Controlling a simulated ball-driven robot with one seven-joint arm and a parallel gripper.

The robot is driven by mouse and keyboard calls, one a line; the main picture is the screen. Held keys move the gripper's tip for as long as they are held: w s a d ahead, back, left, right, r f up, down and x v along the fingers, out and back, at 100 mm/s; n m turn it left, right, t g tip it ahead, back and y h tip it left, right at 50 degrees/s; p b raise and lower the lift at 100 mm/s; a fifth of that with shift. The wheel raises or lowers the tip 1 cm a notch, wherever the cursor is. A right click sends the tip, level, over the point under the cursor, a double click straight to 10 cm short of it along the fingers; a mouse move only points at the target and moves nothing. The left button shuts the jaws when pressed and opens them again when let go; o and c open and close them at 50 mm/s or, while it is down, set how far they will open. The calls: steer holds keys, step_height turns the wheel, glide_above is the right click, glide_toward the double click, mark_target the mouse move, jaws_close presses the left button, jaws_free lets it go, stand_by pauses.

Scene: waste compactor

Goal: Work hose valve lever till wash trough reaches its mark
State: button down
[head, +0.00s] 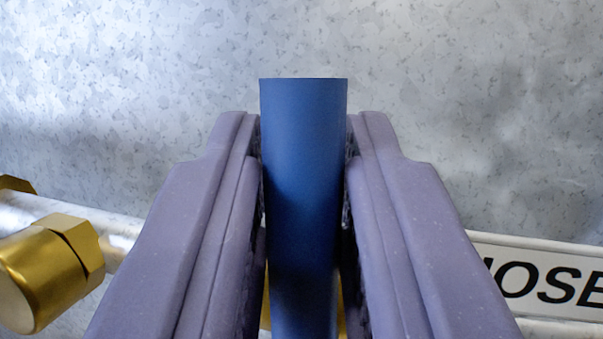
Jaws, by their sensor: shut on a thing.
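The hose valve lever (304,150) is a blue, flat-ended bar standing upright in the middle of the view. My gripper (303,150) is shut on it, with one purple-grey finger pressed against each side. The lever's top end sticks up past the fingertips. Its lower end and most of the valve body are hidden behind my fingers; only a little brass shows low between them. The wash trough and its mark are not in view.
A brass hex fitting (45,275) sits on a pale pipe (30,207) at the lower left. A white sign (550,275) with black letters, partly reading "HOSE", is at the lower right. A mottled galvanised metal wall (470,80) fills the background.

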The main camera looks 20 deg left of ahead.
steer(key=shift+w+d+f+m, duration=0.1)
steer(key=shift+d+f+m, duration=0.15)
steer(key=shift+m, duration=0.35)
steer(key=shift+r+t+h, duration=0.1)
steer(key=shift+t+h, duration=0.2)
steer(key=c, duration=1.1)
jaws_free()
steer(key=shift+o, duration=0.2)
steer(key=shift+r, duration=0.1)
steer(key=v, duration=0.8)
steer(key=shift+p, duration=0.3)
